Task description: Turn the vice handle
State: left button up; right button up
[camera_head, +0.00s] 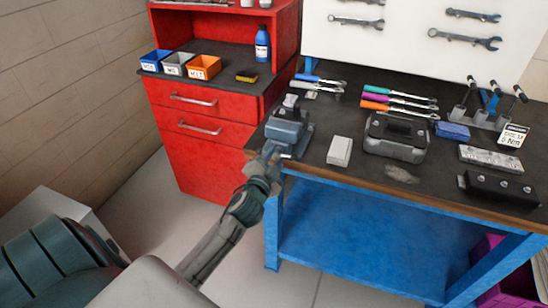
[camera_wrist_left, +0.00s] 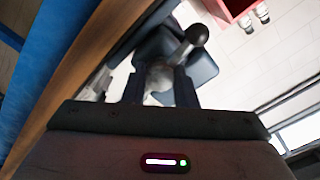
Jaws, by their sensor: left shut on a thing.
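The blue-grey vice (camera_head: 288,130) stands at the left front corner of the workbench (camera_head: 400,183). My left gripper (camera_head: 271,154) is at the front of the vice, by the bench edge. In the left wrist view my left gripper (camera_wrist_left: 159,88) is shut on the vice handle (camera_wrist_left: 196,35). A ball end of the handle sticks out beyond the fingers, up and to the right. The blue-grey vice body (camera_wrist_left: 200,68) shows behind it. In the head view the handle is mostly hidden by the gripper. My right gripper is not in view.
A white box (camera_head: 340,150) and a grey case (camera_head: 397,138) stand right of the vice. A red cabinet (camera_head: 200,130) with small bins stands left of the bench. The floor before the cabinet is clear.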

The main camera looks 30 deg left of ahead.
pick_arm(q)
jog(key=m+p, duration=0.2)
jog(key=m, duration=0.3)
jog(key=shift+p, duration=0.4)
jog(key=m+p, duration=0.2)
jog(key=m, duration=0.2)
jog(key=m+p, duration=0.2)
jog(key=m, duration=0.3)
jog(key=shift+f, duration=0.1)
jog(key=m+p, duration=0.1)
jog(key=m, duration=0.2)
jog(key=shift+f, duration=0.1)
dwell(0.4)
jog(key=o, duration=1)
